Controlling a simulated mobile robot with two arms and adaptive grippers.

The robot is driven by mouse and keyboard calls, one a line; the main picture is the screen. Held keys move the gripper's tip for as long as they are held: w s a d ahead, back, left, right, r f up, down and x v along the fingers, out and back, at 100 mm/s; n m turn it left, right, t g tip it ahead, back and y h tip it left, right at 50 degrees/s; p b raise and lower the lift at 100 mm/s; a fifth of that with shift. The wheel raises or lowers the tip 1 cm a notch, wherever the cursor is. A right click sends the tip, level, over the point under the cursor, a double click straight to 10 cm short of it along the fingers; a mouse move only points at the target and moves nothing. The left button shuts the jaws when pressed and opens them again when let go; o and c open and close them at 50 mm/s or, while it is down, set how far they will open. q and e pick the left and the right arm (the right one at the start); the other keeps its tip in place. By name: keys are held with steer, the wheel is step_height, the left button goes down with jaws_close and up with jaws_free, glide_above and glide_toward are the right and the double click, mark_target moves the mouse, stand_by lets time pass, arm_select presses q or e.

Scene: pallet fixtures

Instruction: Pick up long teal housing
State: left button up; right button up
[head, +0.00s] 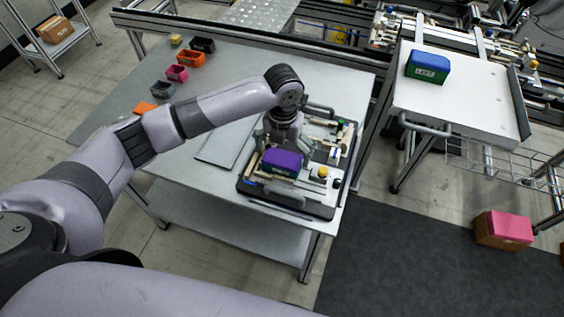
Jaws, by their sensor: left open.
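My left gripper (285,143) points down over a black pallet fixture (312,211) on the grey table. It is open, just behind a block with a purple top and green lower side (282,162). The gap between them is too small to judge, and I cannot tell whether they touch. I cannot clearly make out a long teal housing. The gripper and wrist hide part of the fixture. My right gripper is not in view.
The grey table (128,84) holds small coloured bins (190,59) at its far left. A blue and green box (427,67) stands on the white table (470,105) at right. A pink-topped box (503,230) sits on the floor.

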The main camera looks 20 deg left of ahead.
mark_target(281, 159)
arm_select(q)
steer(key=f, duration=0.1)
steer(key=f+p, duration=0.1)
steer(key=f, duration=0.2)
steer(key=shift+s+a+f, duration=0.1)
steer(key=shift+s+f, duration=0.05)
steer(key=shift+s, duration=0.1)
steer(key=shift+c, duration=0.2)
steer(key=c, duration=1.1)
